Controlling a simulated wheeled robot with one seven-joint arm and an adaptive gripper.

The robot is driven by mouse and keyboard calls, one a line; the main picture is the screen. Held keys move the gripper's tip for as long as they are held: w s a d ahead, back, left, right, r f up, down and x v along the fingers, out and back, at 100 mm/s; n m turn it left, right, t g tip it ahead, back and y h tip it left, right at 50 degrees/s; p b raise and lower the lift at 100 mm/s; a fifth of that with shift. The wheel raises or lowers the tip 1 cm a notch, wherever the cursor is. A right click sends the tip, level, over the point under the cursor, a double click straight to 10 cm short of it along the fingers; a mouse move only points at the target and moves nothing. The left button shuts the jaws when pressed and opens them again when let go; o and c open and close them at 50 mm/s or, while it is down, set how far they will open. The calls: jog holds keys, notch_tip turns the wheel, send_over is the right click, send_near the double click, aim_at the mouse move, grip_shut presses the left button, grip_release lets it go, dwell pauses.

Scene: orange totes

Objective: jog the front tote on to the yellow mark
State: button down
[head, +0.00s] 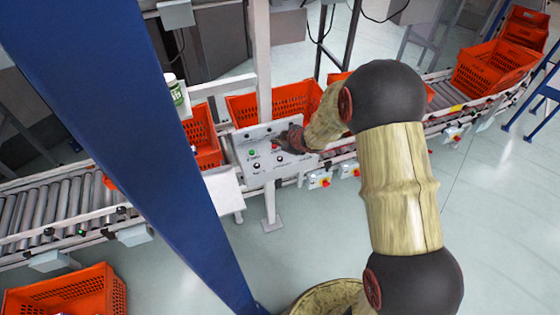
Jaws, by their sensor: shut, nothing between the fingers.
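Several orange totes stand in a line on the roller conveyor: one partly behind the blue post (206,140), one behind the control panel (245,104), one mostly hidden by my arm (430,93), and one farther right (492,68). I cannot tell for certain which is the front tote. A small yellow mark (456,107) is on the conveyor's near rail, right of my arm. The grey control panel (262,166) has a green button, a red button and black knobs. My gripper (285,142) is shut and empty at the panel's upper right; I cannot tell whether it touches a control.
A blue post (150,130) crosses the left of the view. A white upright (263,60) stands behind the panel. Boxes with red and yellow buttons (319,179) hang on the near rail. Another orange tote (66,295) is at lower left. Floor at lower right is clear.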

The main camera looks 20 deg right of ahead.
aim_at(279, 160)
jog(key=shift+f+b, duration=2.7)
jog(key=shift+f, duration=0.65)
jog(key=shift+f, duration=0.2)
jog(key=shift+f, duration=0.25)
jog(key=shift+f+b, duration=0.45)
jog(key=shift+b, duration=0.15)
jog(key=shift+r, duration=0.1)
jog(key=shift+r+p, duration=0.8)
jog(key=shift+p, duration=0.05)
jog(key=shift+r, duration=0.1)
notch_tip(279, 160, up, 5)
jog(key=p, duration=0.4)
jog(key=shift+p, duration=0.4)
